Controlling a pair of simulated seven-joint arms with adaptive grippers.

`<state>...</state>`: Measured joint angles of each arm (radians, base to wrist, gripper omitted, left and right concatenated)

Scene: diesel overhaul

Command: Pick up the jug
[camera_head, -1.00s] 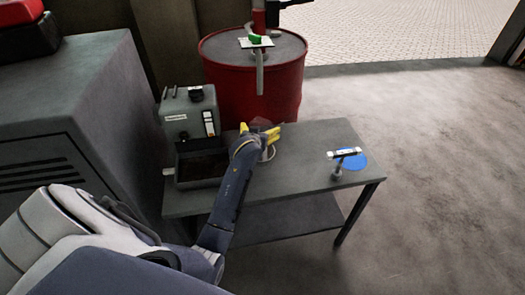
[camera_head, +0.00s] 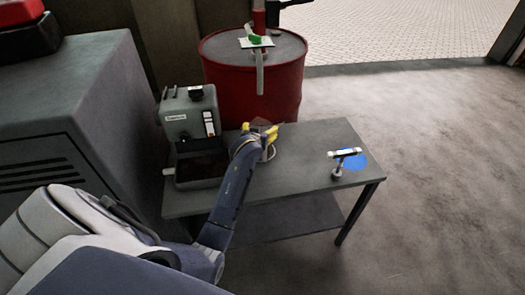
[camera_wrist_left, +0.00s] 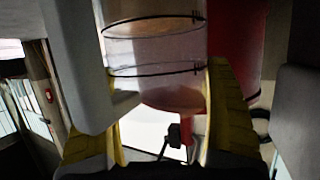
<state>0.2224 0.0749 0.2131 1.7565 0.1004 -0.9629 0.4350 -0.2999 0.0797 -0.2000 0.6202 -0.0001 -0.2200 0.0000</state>
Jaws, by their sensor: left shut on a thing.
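The jug (camera_wrist_left: 155,45) is a translucent vessel with dark ring marks and an amber tint, and it fills the upper middle of the left wrist view. In the head view the jug (camera_head: 262,127) is small and mostly hidden by my left gripper (camera_head: 261,138) at the table's back edge. My left gripper (camera_wrist_left: 160,115) has yellow fingers on both sides of the jug and is shut on it. I cannot tell whether the jug is clear of the table. My right gripper is out of view.
A grey machine (camera_head: 190,115) with a dark tray (camera_head: 200,169) stands on the left of the grey table (camera_head: 300,150). A red drum (camera_head: 225,85) stands behind. A small stand (camera_head: 338,168) and a blue disc (camera_head: 355,161) are at the right. The table's middle is clear.

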